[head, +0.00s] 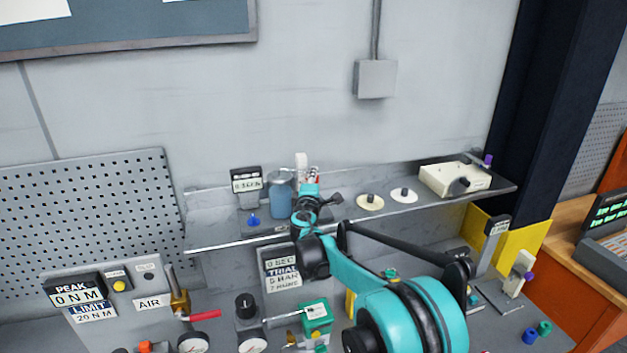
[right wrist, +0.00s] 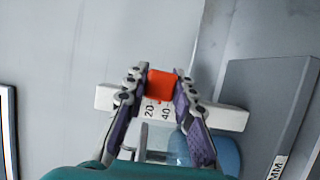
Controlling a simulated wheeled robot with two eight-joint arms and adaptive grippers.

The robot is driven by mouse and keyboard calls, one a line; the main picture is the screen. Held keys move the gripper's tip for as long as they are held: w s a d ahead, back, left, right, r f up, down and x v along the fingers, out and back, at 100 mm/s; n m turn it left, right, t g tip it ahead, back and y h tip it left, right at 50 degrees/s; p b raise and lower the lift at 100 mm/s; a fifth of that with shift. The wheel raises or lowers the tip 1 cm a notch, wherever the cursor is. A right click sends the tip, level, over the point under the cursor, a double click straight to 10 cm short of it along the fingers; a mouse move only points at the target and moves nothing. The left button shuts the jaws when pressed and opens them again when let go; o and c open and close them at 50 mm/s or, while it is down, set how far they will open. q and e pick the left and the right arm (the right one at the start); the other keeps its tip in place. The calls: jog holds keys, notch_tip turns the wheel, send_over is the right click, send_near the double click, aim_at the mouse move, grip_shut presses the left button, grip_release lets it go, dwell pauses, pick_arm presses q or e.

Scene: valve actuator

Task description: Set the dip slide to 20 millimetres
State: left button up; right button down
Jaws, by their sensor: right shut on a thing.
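The dip slide shows in the right wrist view as a white bar (right wrist: 232,118) with black marks 20 and 40 and an orange-red block (right wrist: 160,86) on it. The block sits beside these two marks, roughly between them; its exact setting cannot be read. My right gripper (right wrist: 159,90) has its fingers on both sides of the block and is shut on it. In the head view, my right gripper (head: 312,182) is at the shelf and hides most of the slide; a white upright piece (head: 301,160) shows behind it. My left gripper is not in view.
A blue jar (head: 280,192) stands just left of the gripper on the shelf (head: 420,210). A small display (head: 246,180) stands further left, its reading too small to tell. Two pale discs (head: 370,202) and a cream box (head: 453,178) lie to the right.

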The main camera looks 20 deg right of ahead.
jog(key=shift+r, duration=0.5)
jog(key=c, duration=1.2)
grip_release()
jog(key=v, duration=1.2)
jog(key=shift+s, duration=0.1)
jog(key=shift+f, duration=0.1)
